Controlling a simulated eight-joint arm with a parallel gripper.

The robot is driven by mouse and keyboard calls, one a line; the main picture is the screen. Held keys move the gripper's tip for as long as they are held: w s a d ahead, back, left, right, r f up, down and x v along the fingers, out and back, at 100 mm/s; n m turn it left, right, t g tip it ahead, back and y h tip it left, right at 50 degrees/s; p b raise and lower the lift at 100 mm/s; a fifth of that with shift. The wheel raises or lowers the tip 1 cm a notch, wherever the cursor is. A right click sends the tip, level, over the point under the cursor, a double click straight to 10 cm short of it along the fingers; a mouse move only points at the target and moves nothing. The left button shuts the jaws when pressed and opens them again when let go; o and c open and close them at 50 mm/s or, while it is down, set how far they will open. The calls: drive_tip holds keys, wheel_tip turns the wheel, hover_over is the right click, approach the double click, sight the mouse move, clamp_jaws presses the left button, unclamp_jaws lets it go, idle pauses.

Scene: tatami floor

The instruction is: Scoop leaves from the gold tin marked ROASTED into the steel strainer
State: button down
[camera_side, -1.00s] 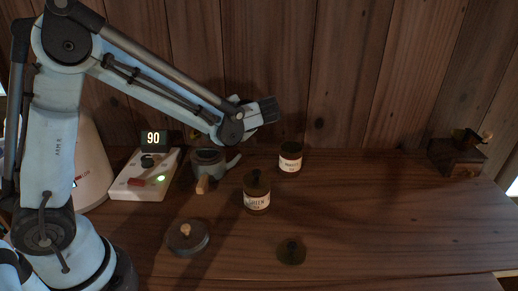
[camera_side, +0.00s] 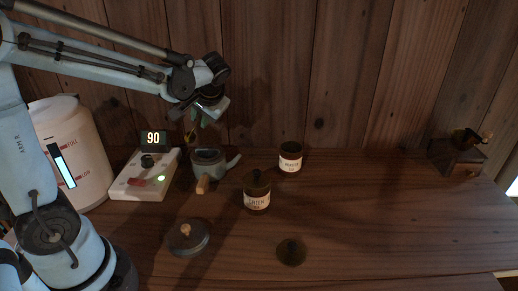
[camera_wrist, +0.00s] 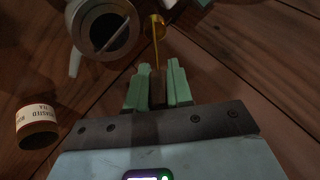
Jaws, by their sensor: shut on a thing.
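My gripper (camera_side: 203,112) is shut on a brass scoop (camera_side: 189,137) by its dark handle, its fingers pointing down above and slightly left of the grey teapot (camera_side: 207,164). In the wrist view, my gripper (camera_wrist: 158,72) holds the scoop (camera_wrist: 155,27) with its bowl beside the teapot's rim. I cannot tell whether leaves are in the bowl. The teapot (camera_wrist: 72,20) is open, and a pale bar crosses its round, grey mouth. I cannot clearly make out the steel strainer. The tin marked ROASTED (camera_side: 290,162) stands upright right of the teapot; its label also shows in the wrist view (camera_wrist: 37,115).
A second tin labelled GREEN (camera_side: 257,200) stands nearer the front. A grey pot lid (camera_side: 187,238) and a dark disc (camera_side: 291,252) lie in front. A control plate (camera_side: 143,183) and white canister (camera_side: 72,140) stand left. A wooden box (camera_side: 457,158) is far right.

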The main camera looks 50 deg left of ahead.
drive_tip(key=shift+s+a+f+h, duration=0.15)
drive_tip(key=shift+s+a+h, duration=0.15)
drive_tip(key=shift+a, duration=0.3)
drive_tip(key=s+a+n+t+h, duration=0.1)
drive_tip(key=s+a+t+h, duration=0.1)
drive_tip(key=a, duration=0.5)
drive_tip(key=shift+s+h, duration=0.7)
drive_tip(key=shift+h, duration=0.7)
drive_tip(key=shift+a, duration=0.1)
